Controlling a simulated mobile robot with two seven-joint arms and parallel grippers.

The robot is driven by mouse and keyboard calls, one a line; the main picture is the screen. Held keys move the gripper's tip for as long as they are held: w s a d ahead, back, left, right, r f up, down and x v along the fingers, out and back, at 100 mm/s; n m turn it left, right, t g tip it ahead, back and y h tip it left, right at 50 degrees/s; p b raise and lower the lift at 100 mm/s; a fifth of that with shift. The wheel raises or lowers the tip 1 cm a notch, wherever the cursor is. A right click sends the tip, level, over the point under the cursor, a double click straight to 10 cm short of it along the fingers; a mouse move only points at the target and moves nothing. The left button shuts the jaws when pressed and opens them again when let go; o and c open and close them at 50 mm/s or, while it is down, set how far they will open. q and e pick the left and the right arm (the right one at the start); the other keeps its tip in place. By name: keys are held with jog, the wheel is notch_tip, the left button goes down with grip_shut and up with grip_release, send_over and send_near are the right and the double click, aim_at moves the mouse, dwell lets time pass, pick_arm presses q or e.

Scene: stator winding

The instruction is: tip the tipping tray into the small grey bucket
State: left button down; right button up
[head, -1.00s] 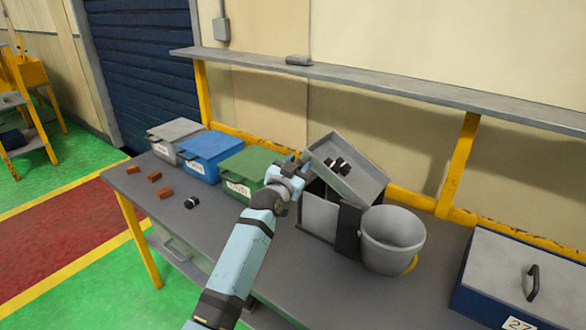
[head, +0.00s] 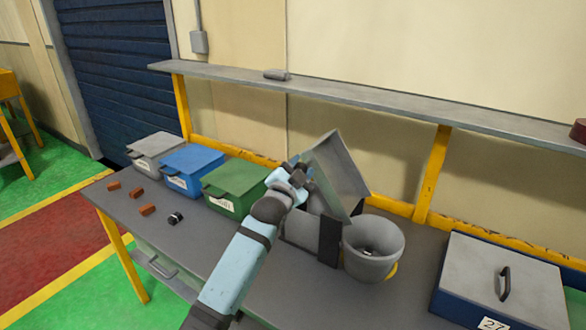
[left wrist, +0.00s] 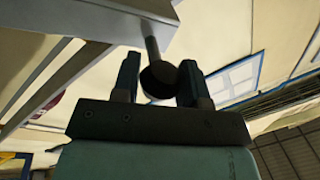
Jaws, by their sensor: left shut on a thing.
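The grey tipping tray (head: 339,172) is tilted steeply toward the right on its stand, with its low edge over the small grey bucket (head: 372,248). The part of the tray floor that I see looks bare. Small dark and light pieces (head: 369,251) lie inside the bucket. My left gripper (head: 298,172) is at the tray's upper left side. In the left wrist view, the left gripper (left wrist: 158,85) is shut on a dark round knob (left wrist: 160,78) on a rod from the tray's edge. My right gripper is not in view.
Grey (head: 155,148), blue (head: 191,168) and green (head: 235,185) lidded bins stand left of the tray. Several brown blocks (head: 147,209) and a black piece (head: 175,217) lie at the bench's left end. A blue box with a grey lid (head: 503,285) stands right. A shelf (head: 400,107) runs above.

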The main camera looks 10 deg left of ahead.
pick_arm(q)
jog(key=shift+s+d+r+m, duration=0.2)
jog(key=shift+d+r+m, duration=0.2)
jog(key=shift+d+r, duration=0.2)
jog(key=c, duration=1.1)
grip_release()
jog(key=o, duration=0.4)
jog(key=shift+d, duration=0.2)
jog(key=shift+f, duration=0.1)
